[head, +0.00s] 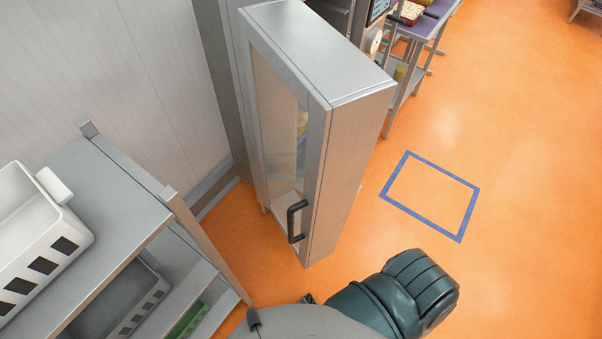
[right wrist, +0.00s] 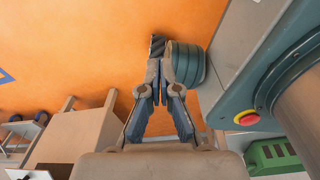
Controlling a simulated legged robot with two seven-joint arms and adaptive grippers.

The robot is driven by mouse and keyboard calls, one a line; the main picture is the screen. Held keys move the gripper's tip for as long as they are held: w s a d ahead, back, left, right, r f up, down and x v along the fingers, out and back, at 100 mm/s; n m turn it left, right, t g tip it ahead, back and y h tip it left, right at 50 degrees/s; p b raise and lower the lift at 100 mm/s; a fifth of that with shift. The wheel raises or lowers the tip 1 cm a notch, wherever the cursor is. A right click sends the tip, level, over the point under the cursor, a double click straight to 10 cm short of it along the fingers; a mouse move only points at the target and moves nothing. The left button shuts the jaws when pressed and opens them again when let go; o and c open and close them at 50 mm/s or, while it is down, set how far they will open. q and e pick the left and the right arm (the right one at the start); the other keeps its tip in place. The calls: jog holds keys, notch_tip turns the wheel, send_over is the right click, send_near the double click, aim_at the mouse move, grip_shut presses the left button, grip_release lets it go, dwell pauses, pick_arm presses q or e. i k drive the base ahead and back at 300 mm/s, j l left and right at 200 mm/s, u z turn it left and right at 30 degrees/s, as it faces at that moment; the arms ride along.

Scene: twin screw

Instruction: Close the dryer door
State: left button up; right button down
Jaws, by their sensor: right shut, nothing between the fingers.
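The dryer door (head: 345,150) is a thick grey metal door with a tall glass window and a black handle (head: 293,221). It stands swung out from the dryer body, whose open interior shows only partly behind it (head: 335,14). The head view shows part of my dark green arm below the door, apart from the handle. My right gripper (right wrist: 158,70) shows in the right wrist view, fingers together, empty, over the orange floor. I cannot make out the handle in that view. My left gripper is not in view.
A grey shelf rack (head: 100,190) with a white crate (head: 40,240) stands left of the door. A purple-topped table (head: 425,28) stands behind it. Orange floor with a blue taped outline (head: 432,166) lies open to the right. A green crate (right wrist: 275,157) shows in the right wrist view.

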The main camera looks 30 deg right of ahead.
aim_at(291, 51)
jog(key=z, duration=0.7)
